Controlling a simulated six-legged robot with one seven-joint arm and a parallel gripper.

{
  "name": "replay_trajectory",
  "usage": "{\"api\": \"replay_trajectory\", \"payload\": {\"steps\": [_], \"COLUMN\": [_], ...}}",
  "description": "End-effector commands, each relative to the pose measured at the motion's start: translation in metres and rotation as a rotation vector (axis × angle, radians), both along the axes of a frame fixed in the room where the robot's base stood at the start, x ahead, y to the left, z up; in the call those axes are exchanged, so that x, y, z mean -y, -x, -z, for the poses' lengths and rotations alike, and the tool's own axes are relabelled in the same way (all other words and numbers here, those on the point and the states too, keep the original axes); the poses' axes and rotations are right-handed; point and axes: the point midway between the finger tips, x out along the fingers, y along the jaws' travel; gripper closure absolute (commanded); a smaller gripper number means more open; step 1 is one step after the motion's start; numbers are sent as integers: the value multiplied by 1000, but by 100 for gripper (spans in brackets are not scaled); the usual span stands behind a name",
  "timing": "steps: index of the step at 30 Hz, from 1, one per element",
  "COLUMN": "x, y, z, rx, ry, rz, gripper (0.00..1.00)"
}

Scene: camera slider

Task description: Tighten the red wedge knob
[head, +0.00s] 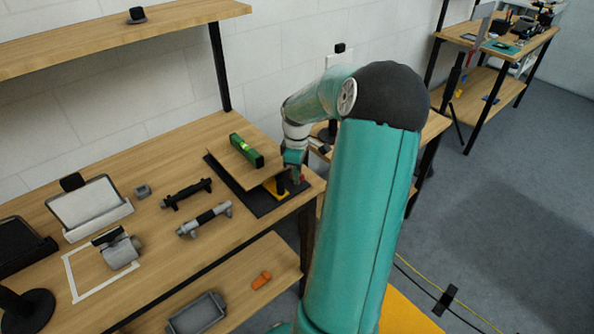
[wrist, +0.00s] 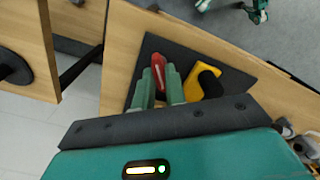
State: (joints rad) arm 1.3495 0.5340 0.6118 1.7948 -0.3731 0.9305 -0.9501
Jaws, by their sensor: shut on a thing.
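The red wedge knob (wrist: 158,72) shows in the wrist view as a long red handle over a black mat (wrist: 195,62). My gripper (wrist: 160,88) has its two green fingers on either side of the knob, shut on it. A yellow wedge piece with a black part (wrist: 206,84) lies just right of the fingers. In the head view my gripper (head: 292,168) reaches down at the table's right end, and a bit of the red knob (head: 303,178) shows beside it. My arm partly hides this area.
A green level (head: 246,150) lies on the raised board. Two clamp-like bars (head: 205,220) and a grey camera-like device (head: 120,250) lie to the left on the table. Shelves stand behind on the right. The table's right edge is close to my gripper.

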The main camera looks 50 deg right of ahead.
Motion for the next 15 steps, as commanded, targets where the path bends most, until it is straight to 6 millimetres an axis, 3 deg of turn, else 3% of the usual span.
{"api": "replay_trajectory", "payload": {"steps": [15], "x": [0], "y": [-1], "z": [-2], "rx": [1], "ry": [3], "rz": [486], "gripper": [100]}}
